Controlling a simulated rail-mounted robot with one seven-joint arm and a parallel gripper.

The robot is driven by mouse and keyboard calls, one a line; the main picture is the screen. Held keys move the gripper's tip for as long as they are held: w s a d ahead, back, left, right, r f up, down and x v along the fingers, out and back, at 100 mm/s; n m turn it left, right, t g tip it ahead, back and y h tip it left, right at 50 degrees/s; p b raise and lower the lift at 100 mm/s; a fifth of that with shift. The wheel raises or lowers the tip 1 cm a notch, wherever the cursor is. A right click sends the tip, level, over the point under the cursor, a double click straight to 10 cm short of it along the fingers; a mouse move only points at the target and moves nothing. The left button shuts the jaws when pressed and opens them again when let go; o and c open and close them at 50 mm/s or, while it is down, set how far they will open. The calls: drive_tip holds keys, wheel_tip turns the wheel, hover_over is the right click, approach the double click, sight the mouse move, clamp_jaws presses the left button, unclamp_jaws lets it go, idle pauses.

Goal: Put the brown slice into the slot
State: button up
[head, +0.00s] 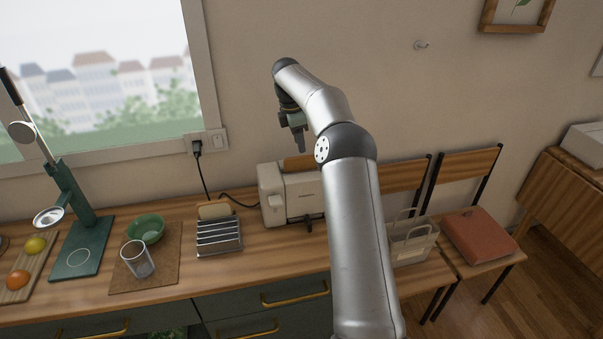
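A tan slice with a browner edge (214,210) stands upright at the back of the metal rack (219,237) on the wooden counter. The cream toaster (271,190) stands to the right of the rack, partly hidden by my arm. An orange-brown piece (297,162) shows at the toaster's top; I cannot tell whether it is a slice in a slot or something behind. The slot openings are not clearly visible. My gripper (300,146) points down, appearing above the toaster and apart from the rack. Its fingers are too small to tell open from shut, and nothing is clearly held.
A green bowl (146,228) and a glass (137,259) stand left of the rack on a brown mat (150,282). A green press (83,245) and a fruit board (36,267) are farther left. A black cord (204,180) runs from the wall outlet towards the toaster.

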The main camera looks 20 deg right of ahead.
sight(301, 157)
drive_tip(key=shift+s+d+f+p, duration=0.1)
drive_tip(key=shift+f+p, duration=0.2)
drive_tip(key=shift+f, duration=1)
drive_tip(key=shift+w+d+f+p, duration=0.15)
drive_tip(key=shift+f+p, duration=0.1)
drive_tip(key=shift+f, duration=1.05)
drive_tip(key=shift+s+d+f+p, duration=0.15)
drive_tip(key=shift+f+p, duration=0.15)
drive_tip(key=shift+f, duration=1)
clamp_jaws()
